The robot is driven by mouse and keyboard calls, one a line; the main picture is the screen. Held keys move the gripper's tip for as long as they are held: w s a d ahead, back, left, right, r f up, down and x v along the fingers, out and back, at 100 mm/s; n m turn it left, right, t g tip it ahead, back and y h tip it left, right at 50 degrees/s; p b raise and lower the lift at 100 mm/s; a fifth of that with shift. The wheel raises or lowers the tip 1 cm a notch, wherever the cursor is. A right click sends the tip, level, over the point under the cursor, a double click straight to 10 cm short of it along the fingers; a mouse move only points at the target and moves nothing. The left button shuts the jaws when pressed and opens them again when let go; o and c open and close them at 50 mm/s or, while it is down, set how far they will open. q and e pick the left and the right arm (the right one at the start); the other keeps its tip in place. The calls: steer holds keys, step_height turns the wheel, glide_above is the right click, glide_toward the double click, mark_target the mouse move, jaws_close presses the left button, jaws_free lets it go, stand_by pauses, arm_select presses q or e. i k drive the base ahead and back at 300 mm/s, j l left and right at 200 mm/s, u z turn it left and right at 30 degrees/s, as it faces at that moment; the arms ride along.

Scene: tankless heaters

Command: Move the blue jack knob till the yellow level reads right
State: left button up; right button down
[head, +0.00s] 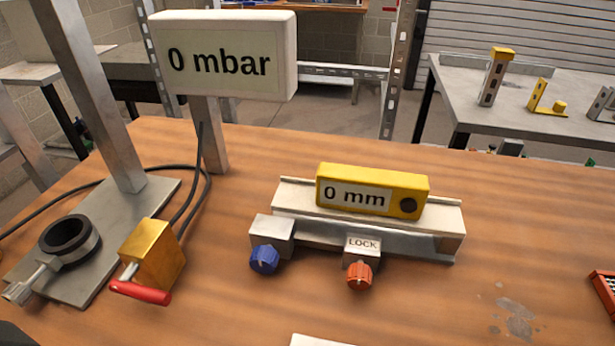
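The blue jack knob (264,260) is on the front of a grey block at the left end of a metal rail fixture (365,235). The yellow level (372,191) lies on top of the fixture, and its display reads "0 mm". It looks roughly in line with the rail. An orange knob (359,275) sits below a block marked "LOCK" (362,245), to the right of the blue knob. Neither of my grippers can be made out in the head view, and nothing touches the knobs.
A sign reading "0 mbar" (225,55) stands on a post behind left. A stand with a black ring (69,238) and a brass block with a red lever (140,292) are at left. A red object (605,290) is at the right edge. The wooden table (530,240) is clear right of the fixture.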

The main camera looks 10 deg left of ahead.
mark_target(263, 259)
steer(key=k+j+z, duration=0.1)
steer(key=z, duration=0.25)
steer(key=k+j+z, duration=0.15)
steer(key=z, duration=0.2)
steer(key=k+j+z, duration=0.15)
steer(key=z, duration=0.2)
steer(key=j, duration=0.1)
